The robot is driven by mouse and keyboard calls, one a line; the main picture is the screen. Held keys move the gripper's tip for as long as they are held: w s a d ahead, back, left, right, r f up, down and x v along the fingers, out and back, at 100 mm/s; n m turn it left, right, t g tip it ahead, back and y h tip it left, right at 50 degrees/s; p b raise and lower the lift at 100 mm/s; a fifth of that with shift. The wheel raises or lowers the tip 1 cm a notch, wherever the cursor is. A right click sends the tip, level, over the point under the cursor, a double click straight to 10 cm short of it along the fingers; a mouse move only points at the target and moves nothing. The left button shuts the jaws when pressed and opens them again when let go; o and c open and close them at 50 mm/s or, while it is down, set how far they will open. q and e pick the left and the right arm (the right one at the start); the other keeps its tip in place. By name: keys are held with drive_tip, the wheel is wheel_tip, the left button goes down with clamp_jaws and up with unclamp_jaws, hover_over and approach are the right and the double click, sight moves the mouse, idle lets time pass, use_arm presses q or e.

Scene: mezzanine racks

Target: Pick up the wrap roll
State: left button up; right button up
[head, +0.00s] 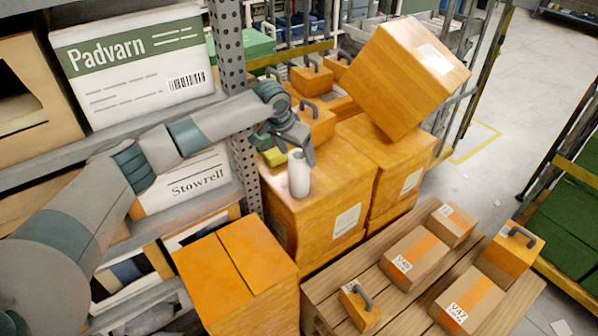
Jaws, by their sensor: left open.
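The wrap roll (299,174) is a small white cylinder standing upright on top of an orange box (322,208). My left arm reaches in from the left, and my left gripper (291,150) is at the roll's upper left, pointing down with its fingers apart. One finger shows just behind and right of the roll's top. I cannot tell whether the fingers touch it. A small yellow item (275,157) lies beside the roll, partly under the gripper. My right gripper is not in view.
A perforated rack post (232,100) stands close to my left arm. A large box (405,75) sits tilted on the stack behind. Several small cartons lie on a wooden pallet (320,296) at the lower right. Grey floor (535,70) is open at the upper right.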

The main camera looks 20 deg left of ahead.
use_arm(q)
drive_tip(key=shift+f, duration=0.15)
drive_tip(key=shift+w+d+f+p, duration=0.15)
drive_tip(key=shift+d+f+p, duration=0.1)
drive_tip(key=shift+f+p, duration=0.3)
drive_tip(key=p+x, duration=0.1)
drive_tip(key=x, duration=0.2)
drive_tip(key=shift+d, duration=0.1)
drive_tip(key=shift+w+f, duration=0.1)
drive_tip(key=shift+f, duration=0.4)
drive_tip(key=c, duration=1.4)
